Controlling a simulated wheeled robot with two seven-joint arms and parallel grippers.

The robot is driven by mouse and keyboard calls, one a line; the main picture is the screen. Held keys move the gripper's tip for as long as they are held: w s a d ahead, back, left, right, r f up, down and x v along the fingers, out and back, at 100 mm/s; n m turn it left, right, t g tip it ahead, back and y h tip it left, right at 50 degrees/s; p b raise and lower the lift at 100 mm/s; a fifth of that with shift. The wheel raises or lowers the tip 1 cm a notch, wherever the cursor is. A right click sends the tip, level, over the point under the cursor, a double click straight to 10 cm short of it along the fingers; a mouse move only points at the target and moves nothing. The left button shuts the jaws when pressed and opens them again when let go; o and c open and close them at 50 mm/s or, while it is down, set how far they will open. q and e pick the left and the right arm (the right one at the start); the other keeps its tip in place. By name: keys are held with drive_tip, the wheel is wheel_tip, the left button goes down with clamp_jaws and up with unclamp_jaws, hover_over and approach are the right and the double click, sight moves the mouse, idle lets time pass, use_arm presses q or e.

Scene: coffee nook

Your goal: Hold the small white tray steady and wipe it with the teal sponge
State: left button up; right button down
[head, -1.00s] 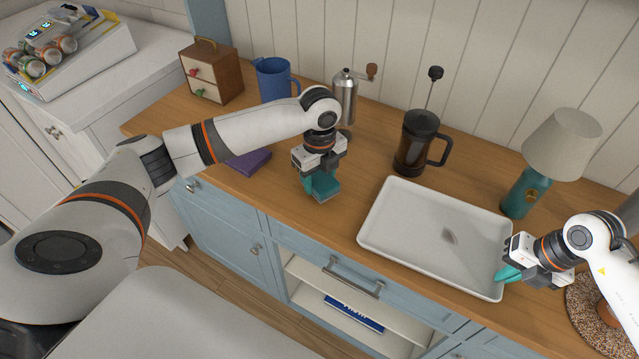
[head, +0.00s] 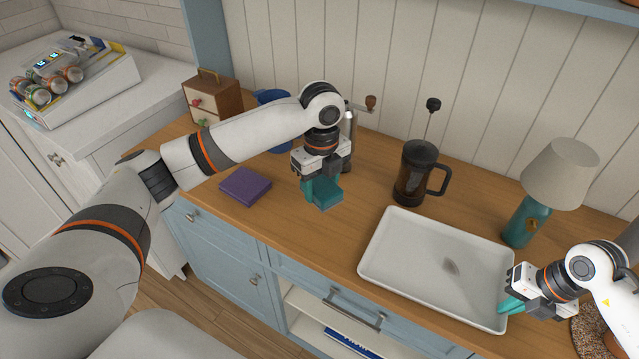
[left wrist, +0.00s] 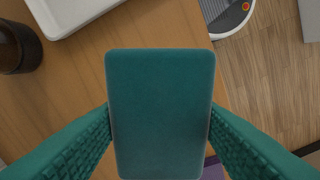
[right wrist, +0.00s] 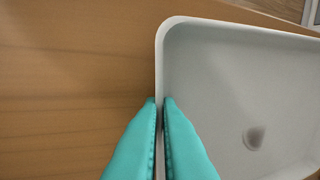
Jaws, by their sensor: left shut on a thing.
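The small white tray (head: 385,268) lies on the wooden counter at the right of the head view, with a dark smudge (head: 452,267) on its floor. My right gripper (head: 508,305) is at the tray's right end; in the right wrist view its teal fingers (right wrist: 159,105) are closed on either side of the rim (right wrist: 160,60). My left gripper (head: 318,190) is shut on the teal sponge (head: 328,194), left of the tray and apart from it. The sponge (left wrist: 160,115) fills the gap between the fingers in the left wrist view. Its height above the counter is hard to judge.
A French press (head: 414,172) stands behind the tray, and a lamp (head: 530,215) at its back right. A purple cloth-like block (head: 245,186) lies left of my left gripper. A blue mug (head: 272,98) and grinder are behind my left arm. Counter between sponge and tray is clear.

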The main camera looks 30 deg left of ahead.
use_arm(q)
drive_tip(key=w+d+f+m, duration=0.1)
drive_tip(key=w+d+m, duration=0.1)
drive_tip(key=d, duration=0.6)
drive_tip(key=w+d+f+m, duration=0.1)
drive_tip(key=w+d+m, duration=0.2)
drive_tip(key=d, duration=0.5)
drive_tip(key=m, duration=0.4)
hover_over(445, 262)
drive_tip(key=shift+d+f, duration=0.15)
drive_tip(key=shift+f, duration=2.55)
wheel_tip(445, 262, down, 2)
drive_tip(key=shift+w+d, duration=0.1)
drive_tip(key=shift+d, duration=1.05)
drive_tip(key=shift+c, duration=0.3)
drive_tip(key=shift+d, duration=0.75)
drive_tip(key=shift+a+f, duration=0.1)
drive_tip(key=shift+a, duration=1.95)
wheel_tip(445, 262, up, 8)
drive_tip(key=shift+d, duration=0.15)
